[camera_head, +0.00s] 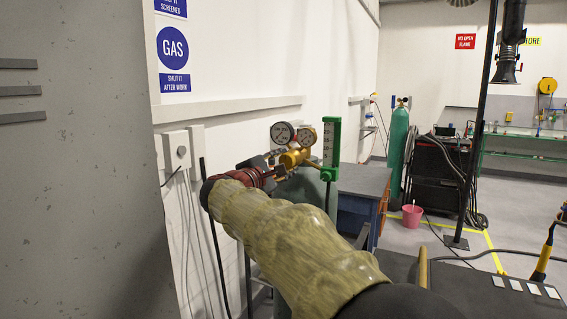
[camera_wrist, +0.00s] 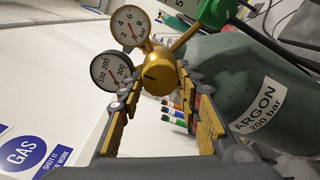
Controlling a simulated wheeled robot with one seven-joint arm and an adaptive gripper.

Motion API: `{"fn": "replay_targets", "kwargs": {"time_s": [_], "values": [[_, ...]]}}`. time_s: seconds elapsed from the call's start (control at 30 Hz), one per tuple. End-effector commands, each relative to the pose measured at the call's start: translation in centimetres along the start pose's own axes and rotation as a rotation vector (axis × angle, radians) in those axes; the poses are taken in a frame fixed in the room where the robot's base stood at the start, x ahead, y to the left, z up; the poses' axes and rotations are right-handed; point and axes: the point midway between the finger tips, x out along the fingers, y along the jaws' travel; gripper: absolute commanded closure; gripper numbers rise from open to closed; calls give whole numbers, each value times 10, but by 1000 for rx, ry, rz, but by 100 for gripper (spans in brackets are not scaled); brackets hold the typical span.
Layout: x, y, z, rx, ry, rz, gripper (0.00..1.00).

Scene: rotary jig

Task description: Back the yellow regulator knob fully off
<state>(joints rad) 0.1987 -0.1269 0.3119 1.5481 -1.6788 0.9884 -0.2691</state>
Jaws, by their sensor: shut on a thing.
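The yellow regulator knob (camera_wrist: 160,76) faces the wrist camera, with a dark mark on its front. My gripper (camera_wrist: 163,86) is shut on the knob, one finger on each side. In the head view my gripper (camera_head: 268,166) reaches the brass regulator (camera_head: 300,156) from the left; the knob is largely hidden there by the fingers. Two round gauges sit by the knob in the wrist view: one marked 2, 4, 6 (camera_wrist: 131,24) and one marked 100, 200, 300 (camera_wrist: 113,72). Their needles are too small to read surely.
A grey-green cylinder labelled ARGON 200 bar (camera_wrist: 240,70) stands close beside the right finger. A green flowmeter (camera_head: 331,150) rises right of the regulator. The white wall (camera_head: 250,70) is close on the left. A dark-topped bench (camera_head: 362,180) stands behind.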

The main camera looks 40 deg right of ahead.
Motion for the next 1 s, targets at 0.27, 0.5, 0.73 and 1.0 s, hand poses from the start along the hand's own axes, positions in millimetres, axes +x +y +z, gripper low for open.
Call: {"fn": "replay_targets", "kwargs": {"time_s": [0.27,0.5,0.73,1.0], "values": [[0,-1,-1,-3,1,0,66],[0,-1,-1,-1,0,0,52],[0,0,0,-1,0,0,48],[-10,0,-1,0,2,1,48]]}}
